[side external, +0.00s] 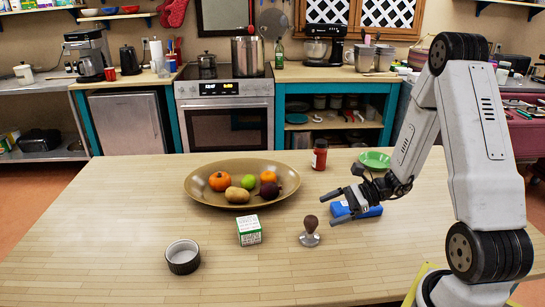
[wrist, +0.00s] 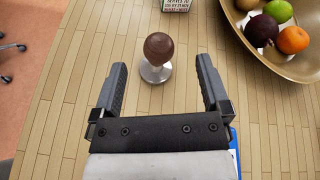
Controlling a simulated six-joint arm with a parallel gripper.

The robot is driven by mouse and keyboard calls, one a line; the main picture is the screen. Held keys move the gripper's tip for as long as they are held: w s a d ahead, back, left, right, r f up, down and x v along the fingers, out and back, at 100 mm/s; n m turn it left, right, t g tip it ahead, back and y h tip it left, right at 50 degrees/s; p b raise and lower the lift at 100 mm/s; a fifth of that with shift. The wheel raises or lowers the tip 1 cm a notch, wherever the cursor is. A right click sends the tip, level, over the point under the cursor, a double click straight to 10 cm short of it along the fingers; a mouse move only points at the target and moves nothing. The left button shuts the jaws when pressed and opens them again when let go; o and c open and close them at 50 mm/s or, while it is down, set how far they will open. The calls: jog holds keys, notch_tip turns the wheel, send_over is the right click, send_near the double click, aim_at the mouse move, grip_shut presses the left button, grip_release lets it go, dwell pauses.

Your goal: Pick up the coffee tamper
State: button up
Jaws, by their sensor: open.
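The coffee tamper (side external: 310,232) stands upright on the wooden table, with a brown rounded handle and a silver metal base. In the wrist view the tamper (wrist: 157,58) shows beyond my fingertips, roughly centred between them. My gripper (side external: 328,209) is open and empty, above the table and close to the tamper on its right side. In the wrist view both fingers of my gripper (wrist: 162,66) are spread wide apart with the tamper apart from them.
A green and white box (side external: 249,230) and a dark ramekin (side external: 183,257) stand left of the tamper. A fruit bowl (side external: 200,200) lies behind. A blue box (side external: 372,211) is beneath my gripper, near a red-brown jar (side external: 320,155) and green plate (side external: 376,160). The front table is clear.

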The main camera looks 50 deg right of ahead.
aim_at(310, 229)
jog(key=shift+f, duration=0.95)
jog(key=shift+x, duration=1.35)
jog(key=shift+x, duration=2.6)
jog(key=shift+c, duration=0.3)
jog(key=shift+r, duration=0.1)
grip_shut()
